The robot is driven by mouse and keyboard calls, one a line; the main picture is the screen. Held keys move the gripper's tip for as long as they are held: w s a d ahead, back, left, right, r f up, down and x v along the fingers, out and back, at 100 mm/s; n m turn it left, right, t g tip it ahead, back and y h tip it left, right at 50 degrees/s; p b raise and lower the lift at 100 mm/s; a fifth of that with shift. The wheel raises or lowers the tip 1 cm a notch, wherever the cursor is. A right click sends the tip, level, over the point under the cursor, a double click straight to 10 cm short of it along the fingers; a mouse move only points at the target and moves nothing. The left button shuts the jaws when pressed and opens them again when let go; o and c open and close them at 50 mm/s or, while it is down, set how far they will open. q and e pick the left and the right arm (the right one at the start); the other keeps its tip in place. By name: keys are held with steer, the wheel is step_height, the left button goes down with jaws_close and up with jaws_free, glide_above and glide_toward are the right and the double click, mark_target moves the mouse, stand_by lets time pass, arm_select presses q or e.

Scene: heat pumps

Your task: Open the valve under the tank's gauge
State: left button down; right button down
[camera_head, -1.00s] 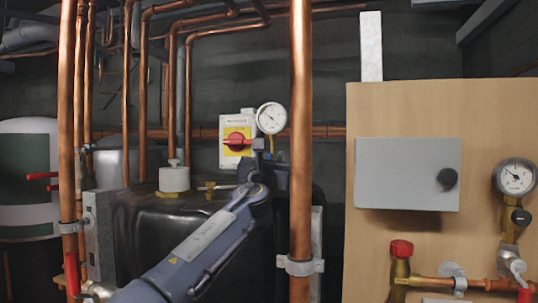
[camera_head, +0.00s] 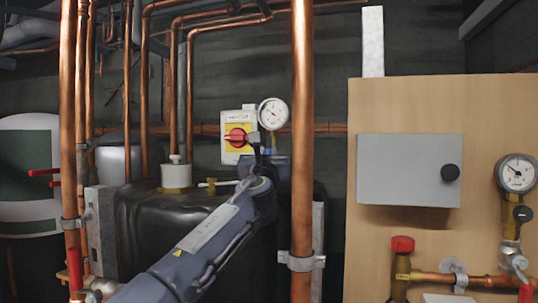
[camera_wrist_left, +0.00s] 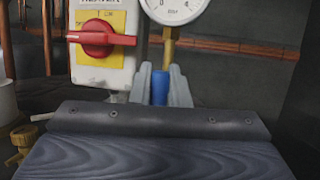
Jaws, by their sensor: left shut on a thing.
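The gauge (camera_head: 273,114) is a round white dial above the black tank (camera_head: 150,235). In the left wrist view the lower part of its dial (camera_wrist_left: 174,6) shows on a brass stem. Below the stem is the blue valve handle (camera_wrist_left: 160,88), upright between the two grey fingers. My left gripper (camera_wrist_left: 161,84) is shut on this blue handle. In the head view my left gripper (camera_head: 263,142) is just below the gauge, and my wrist and arm hide the handle and valve body. My right gripper is not in view.
A yellow and white switch box (camera_head: 238,137) with a red knob is close left of my gripper. A vertical copper pipe (camera_head: 302,120) stands close to the right. A wooden panel (camera_head: 400,100) with a grey box (camera_head: 410,170) and another gauge (camera_head: 517,173) is farther right.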

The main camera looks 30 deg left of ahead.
arm_select(q)
steer(key=c, duration=1.4)
jaws_free()
steer(key=b+v, duration=0.4)
steer(key=v, duration=0.3)
steer(key=shift+s+d, duration=0.15)
steer(key=shift+s, duration=0.25)
steer(key=shift+f, duration=0.1)
